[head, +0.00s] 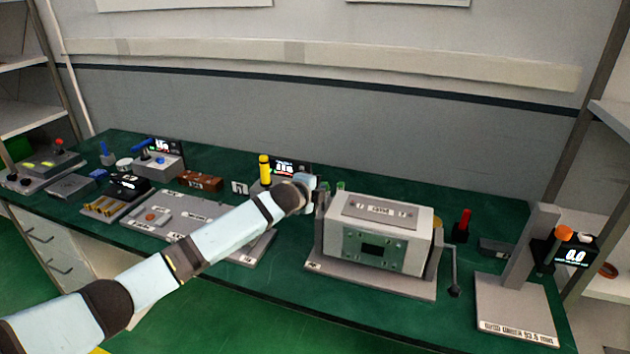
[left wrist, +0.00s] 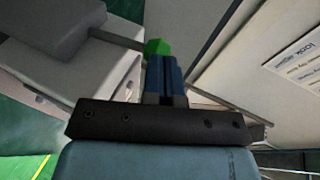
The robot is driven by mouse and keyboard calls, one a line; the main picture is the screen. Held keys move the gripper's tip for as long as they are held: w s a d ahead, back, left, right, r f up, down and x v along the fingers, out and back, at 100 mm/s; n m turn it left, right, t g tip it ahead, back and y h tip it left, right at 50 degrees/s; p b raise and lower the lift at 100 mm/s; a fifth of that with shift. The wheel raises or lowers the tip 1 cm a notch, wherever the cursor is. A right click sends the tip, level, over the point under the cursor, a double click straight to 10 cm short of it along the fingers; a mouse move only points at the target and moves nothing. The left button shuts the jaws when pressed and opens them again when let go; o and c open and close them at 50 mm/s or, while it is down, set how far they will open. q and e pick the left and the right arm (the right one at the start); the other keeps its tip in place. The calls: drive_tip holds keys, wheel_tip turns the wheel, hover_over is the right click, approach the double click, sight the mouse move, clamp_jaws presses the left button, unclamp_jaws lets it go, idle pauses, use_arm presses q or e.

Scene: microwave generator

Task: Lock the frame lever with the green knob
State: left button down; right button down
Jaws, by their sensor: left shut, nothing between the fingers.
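The green knob (left wrist: 157,47) shows in the left wrist view just beyond the tips of my left gripper (left wrist: 163,62). A thin grey bar (left wrist: 118,40) runs from the left toward the knob. The fingers are shut with nothing between them; I cannot tell whether they touch the knob. In the head view, small green tips (head: 340,186) show behind the left end of the grey boxed machine (head: 380,240). My left gripper (head: 312,184) is beside that end, its fingers mostly hidden. The lever's body is largely hidden in the head view. My right gripper is not in view.
The green bench (head: 300,270) carries a yellow-handled device (head: 264,168) behind my arm and a labelled grey board (head: 165,213) at left. A red-handled piece (head: 463,225), a crank (head: 453,275) and a grey stand with a display (head: 515,300) are at right. A wall is behind.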

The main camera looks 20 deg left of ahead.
use_arm(q)
drive_tip(key=shift+w+r+p, duration=0.2)
drive_tip(key=shift+w+p, duration=0.3)
drive_tip(key=shift+w, duration=0.2)
drive_tip(key=shift+w+f, duration=0.15)
drive_tip(key=shift+w, duration=0.55)
drive_tip(key=shift+w+d+f, duration=0.1)
drive_tip(key=shift+w, duration=0.65)
drive_tip(key=shift+w+p, duration=0.1)
drive_tip(key=shift+p, duration=0.2)
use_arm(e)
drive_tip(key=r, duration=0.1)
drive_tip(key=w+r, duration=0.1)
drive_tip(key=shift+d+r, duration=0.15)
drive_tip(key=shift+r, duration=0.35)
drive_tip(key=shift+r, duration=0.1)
